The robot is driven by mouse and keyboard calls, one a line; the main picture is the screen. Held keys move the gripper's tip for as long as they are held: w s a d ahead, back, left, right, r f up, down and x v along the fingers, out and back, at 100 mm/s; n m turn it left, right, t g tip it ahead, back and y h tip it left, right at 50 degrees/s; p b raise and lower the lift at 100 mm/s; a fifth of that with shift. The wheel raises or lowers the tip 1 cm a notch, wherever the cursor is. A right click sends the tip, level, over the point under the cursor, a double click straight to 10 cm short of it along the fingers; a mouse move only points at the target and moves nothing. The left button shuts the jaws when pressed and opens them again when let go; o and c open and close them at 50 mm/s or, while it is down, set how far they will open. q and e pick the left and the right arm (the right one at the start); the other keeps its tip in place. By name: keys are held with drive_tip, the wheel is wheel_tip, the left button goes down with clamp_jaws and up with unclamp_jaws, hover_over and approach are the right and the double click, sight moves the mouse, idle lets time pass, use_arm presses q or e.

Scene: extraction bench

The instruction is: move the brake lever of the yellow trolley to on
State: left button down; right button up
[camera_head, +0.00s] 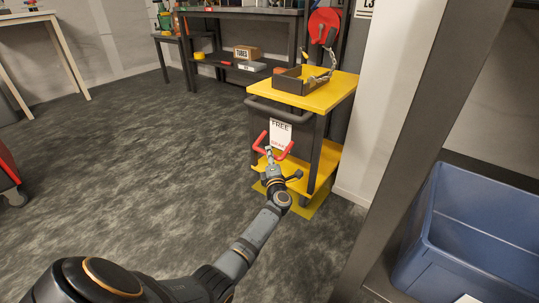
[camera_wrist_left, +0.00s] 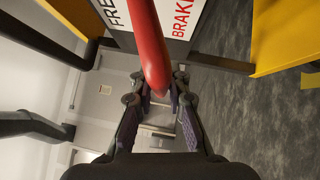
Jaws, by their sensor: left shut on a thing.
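The yellow trolley (camera_head: 335,92) stands at the centre right, with a dark push handle (camera_head: 285,114) and a white sign (camera_head: 281,132) reading FREE at its upper part. The red brake lever (camera_head: 257,141), a bent bar, sticks out in front of the sign. My left gripper (camera_head: 269,152) reaches the lever from the front and is shut on it. In the left wrist view the red lever (camera_wrist_left: 150,45) runs down between the fingers of the left gripper (camera_wrist_left: 158,88). The sign there (camera_wrist_left: 183,22) also shows part of the word BRAKE. My right gripper is not in view.
A dark tray (camera_head: 290,84) lies on the trolley top. A blue bin (camera_head: 480,235) sits at the lower right, beside a grey post (camera_head: 415,130). A dark bench (camera_head: 235,65) with a cardboard box stands at the back.

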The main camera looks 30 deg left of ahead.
use_arm(q)
drive_tip(key=shift+f, duration=0.15)
drive_tip(key=c, duration=1.3)
unclamp_jaws()
drive_tip(key=v, duration=1.2)
